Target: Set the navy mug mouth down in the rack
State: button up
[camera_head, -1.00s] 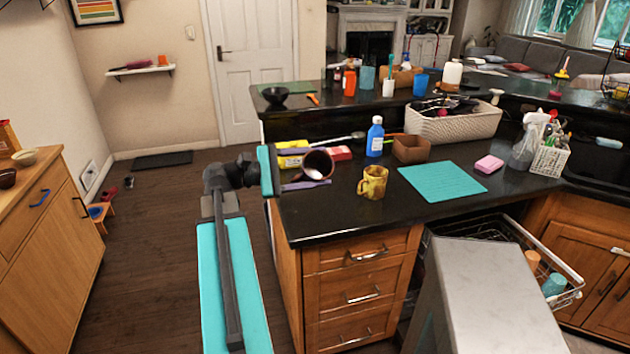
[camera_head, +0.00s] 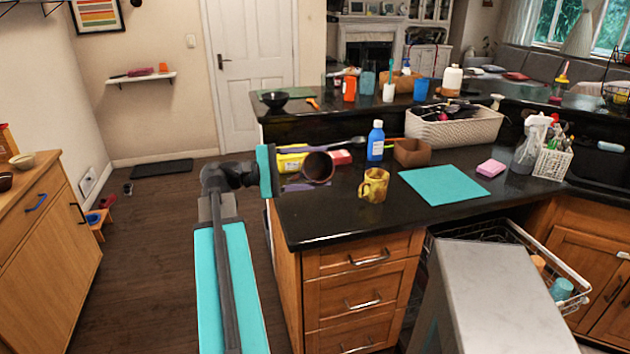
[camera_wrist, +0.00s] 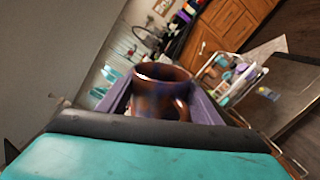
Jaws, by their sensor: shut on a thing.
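My gripper (camera_head: 316,167) is shut on the navy mug (camera_head: 318,168), with purple fingers on either side of it. The mug looks dark brown with bluish patches in the wrist view (camera_wrist: 160,92). In the head view it is tipped on its side, its open mouth facing the camera, at the counter's left end. A white wire rack (camera_head: 577,299) extends at the lower right, below counter height, with cups in it. Part of the rack is hidden behind a grey-topped block. It also shows in the wrist view (camera_wrist: 258,92), right of the mug.
On the dark counter (camera_head: 330,222) stand a yellow mug (camera_head: 374,186), a blue bottle (camera_head: 376,140), a brown box (camera_head: 411,152) and a teal mat (camera_head: 444,186). The grey-topped block (camera_head: 490,285) stands before the rack.

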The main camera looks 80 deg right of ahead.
jog(key=shift+f+m+b, duration=0.1)
jog(key=shift+m+b, duration=2.3)
jog(key=shift+b, duration=0.05)
jog(key=shift+m+b, duration=0.4)
jog(key=shift+m+b, duration=0.5)
jog(key=shift+b, duration=0.25)
jog(key=m+b, duration=0.5)
jog(key=b, duration=0.1)
jog(key=m+b, duration=0.2)
jog(key=b, duration=0.1)
jog(key=shift+m, duration=0.4)
